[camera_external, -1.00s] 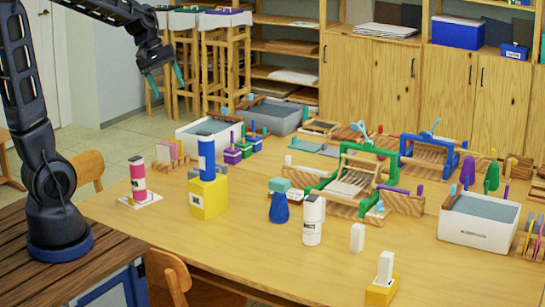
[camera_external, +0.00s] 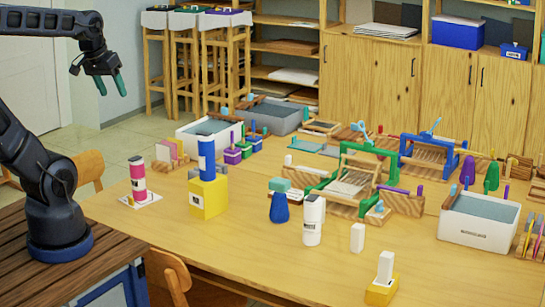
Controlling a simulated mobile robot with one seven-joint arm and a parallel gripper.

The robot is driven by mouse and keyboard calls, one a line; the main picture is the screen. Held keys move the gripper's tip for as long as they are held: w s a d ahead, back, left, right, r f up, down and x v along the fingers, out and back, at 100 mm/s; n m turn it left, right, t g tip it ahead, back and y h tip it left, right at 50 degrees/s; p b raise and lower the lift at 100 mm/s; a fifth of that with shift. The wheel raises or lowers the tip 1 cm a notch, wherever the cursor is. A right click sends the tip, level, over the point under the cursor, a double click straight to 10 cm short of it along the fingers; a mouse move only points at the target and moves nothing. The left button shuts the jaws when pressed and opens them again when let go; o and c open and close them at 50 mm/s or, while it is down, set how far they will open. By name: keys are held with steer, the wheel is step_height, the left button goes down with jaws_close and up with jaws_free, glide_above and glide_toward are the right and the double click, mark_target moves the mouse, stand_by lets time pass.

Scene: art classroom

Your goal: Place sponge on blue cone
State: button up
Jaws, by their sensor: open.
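A blue cone (camera_external: 279,209) stands on the wooden table near its middle. A teal-green block, which looks like the sponge (camera_external: 280,184), rests on top of the cone and hides its tip. My gripper (camera_external: 111,87) is at the upper left, high up and well away from the cone. Its two teal fingers point down and stand apart, with nothing between them.
A white bottle (camera_external: 313,221) stands just right of the cone. A blue cylinder (camera_external: 206,158) on a yellow box (camera_external: 208,196) and a pink bottle (camera_external: 138,180) stand to the left. A green wooden frame (camera_external: 385,160) is behind.

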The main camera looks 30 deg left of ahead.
steer(key=shift+s+a+f+m+y, duration=0.15)
steer(key=shift+s+a+m, duration=0.1)
steer(key=shift+s, duration=0.3)
steer(key=shift+s+a+m+y, duration=0.15)
steer(key=shift+s+a, duration=0.05)
steer(key=shift+s, duration=0.3)
stand_by(0.7)
